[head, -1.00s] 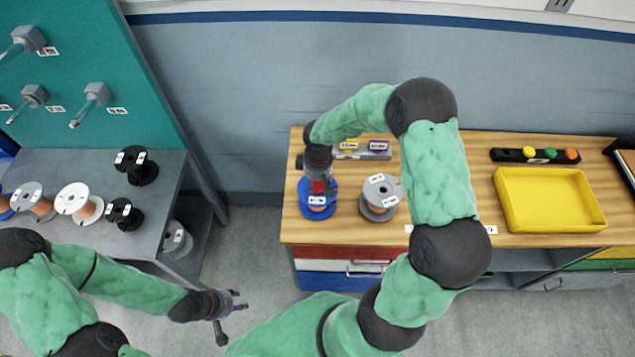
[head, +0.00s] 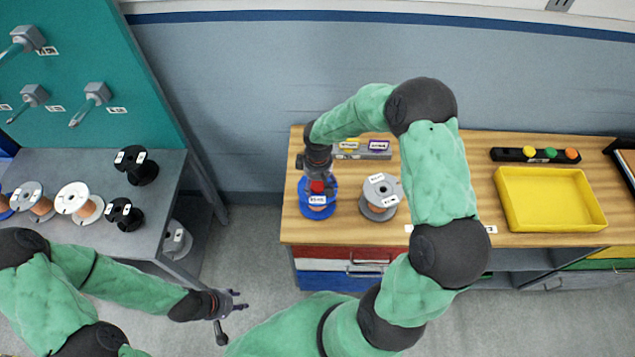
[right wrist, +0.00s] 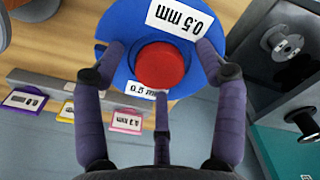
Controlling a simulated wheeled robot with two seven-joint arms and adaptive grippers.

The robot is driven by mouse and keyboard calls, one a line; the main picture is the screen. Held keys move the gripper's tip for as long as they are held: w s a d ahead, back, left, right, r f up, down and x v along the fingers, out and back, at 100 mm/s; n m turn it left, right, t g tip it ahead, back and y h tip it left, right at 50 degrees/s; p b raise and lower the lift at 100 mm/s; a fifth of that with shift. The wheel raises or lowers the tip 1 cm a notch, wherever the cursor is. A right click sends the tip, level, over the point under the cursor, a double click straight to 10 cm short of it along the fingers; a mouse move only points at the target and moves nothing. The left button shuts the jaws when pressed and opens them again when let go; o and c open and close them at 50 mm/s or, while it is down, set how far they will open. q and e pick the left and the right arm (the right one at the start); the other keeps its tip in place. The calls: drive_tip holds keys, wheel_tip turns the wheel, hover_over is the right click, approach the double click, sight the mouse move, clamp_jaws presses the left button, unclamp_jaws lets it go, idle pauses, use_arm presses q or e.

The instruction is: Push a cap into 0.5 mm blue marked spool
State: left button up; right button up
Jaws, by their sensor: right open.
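The blue spool (head: 304,204) with a 0.5 mm label stands near the left end of the wooden bench. It also shows in the right wrist view (right wrist: 120,30). A red cap (right wrist: 160,66) sits at the middle of the spool's top; how deep it sits cannot be told. My right gripper (right wrist: 158,75) is open, its three fingers spread around the cap with visible room at the sides. In the head view it is just above the spool. My left gripper (head: 232,308) is away over the floor, fingers apart and empty.
A grey spool (head: 380,197) stands close right of the blue one. A grey holder (head: 376,150) with coloured labels lies behind. A yellow tray (head: 550,200) and a black strip with colored caps (head: 536,155) are at right. Several spools stand on the left grey table (head: 170,200).

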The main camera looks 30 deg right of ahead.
wheel_tip(320, 180, up, 12)
idle(0.5)
idle(0.4)
